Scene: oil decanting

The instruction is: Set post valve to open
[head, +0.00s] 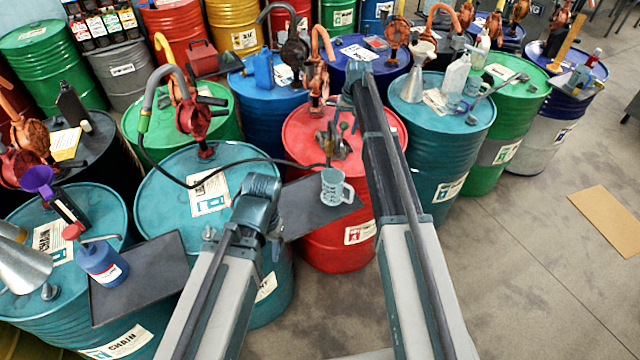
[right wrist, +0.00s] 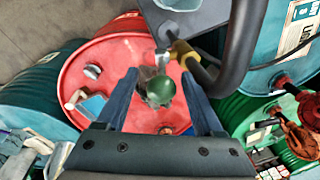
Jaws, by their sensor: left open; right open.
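A small metal valve assembly (head: 334,142) stands on the red drum (head: 299,122), partly behind my right arm; I take it for the post valve. In the right wrist view a green ball knob (right wrist: 160,91) and a brass fitting (right wrist: 184,50) show over the red drum. My right gripper (right wrist: 158,77) is open, with one finger on each side of the knob; contact with it cannot be told. My left gripper (head: 273,222) is open and empty near the teal drum's edge. The valve's position cannot be read.
A grey measuring jug (head: 335,188) stands on a dark shelf (head: 306,215) beside the red drum. Drums with pumps and bottles crowd around.

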